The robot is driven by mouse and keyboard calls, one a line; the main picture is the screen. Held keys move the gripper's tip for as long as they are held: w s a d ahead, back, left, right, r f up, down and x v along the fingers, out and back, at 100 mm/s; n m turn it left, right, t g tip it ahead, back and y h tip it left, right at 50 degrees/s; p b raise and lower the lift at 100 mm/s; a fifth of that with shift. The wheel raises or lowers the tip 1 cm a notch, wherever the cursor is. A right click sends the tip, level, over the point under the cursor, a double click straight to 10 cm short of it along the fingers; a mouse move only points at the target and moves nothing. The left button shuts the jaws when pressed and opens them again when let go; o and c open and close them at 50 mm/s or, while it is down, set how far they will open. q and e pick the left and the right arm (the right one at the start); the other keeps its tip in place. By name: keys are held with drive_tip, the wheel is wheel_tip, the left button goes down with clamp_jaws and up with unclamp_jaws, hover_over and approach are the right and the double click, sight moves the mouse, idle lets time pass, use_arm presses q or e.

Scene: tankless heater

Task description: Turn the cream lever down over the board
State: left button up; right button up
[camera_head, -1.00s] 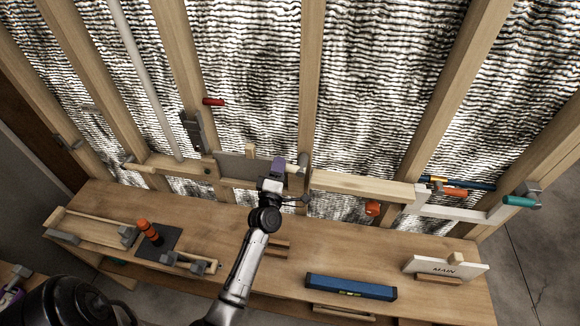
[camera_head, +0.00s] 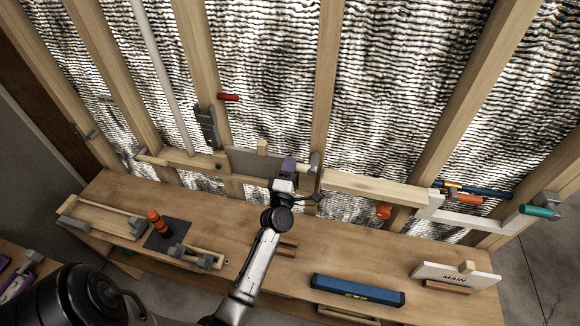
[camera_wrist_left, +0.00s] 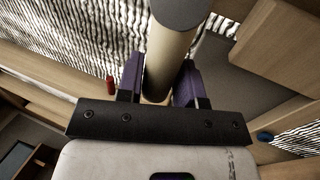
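The cream lever (camera_head: 303,168) with its grey round end (camera_head: 316,159) is on the wall frame beside a stud. My left gripper (camera_head: 289,164) is at it, its purple fingers on the lever. In the left wrist view the cream lever (camera_wrist_left: 168,62) passes between the two purple fingers of my left gripper (camera_wrist_left: 160,82), which press close on both sides. Its grey end (camera_wrist_left: 183,10) is at the top of that view. The grey board (camera_head: 242,160) is left of the gripper, with a wooden block (camera_head: 262,147) at its top edge. My right gripper is not in view.
The workbench (camera_head: 345,250) below holds a blue level (camera_head: 357,290), an orange-handled tool (camera_head: 160,222) on a dark mat and a MAIN sign (camera_head: 440,272). Wooden studs stand on both sides of the gripper. A red handle (camera_head: 228,97) and an orange knob (camera_head: 383,211) stick out nearby.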

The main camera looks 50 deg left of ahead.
use_arm(q)
drive_tip(key=o, duration=0.3)
drive_tip(key=shift+o, duration=0.2)
drive_tip(key=v, duration=1.4)
drive_tip(key=shift+b, duration=0.45)
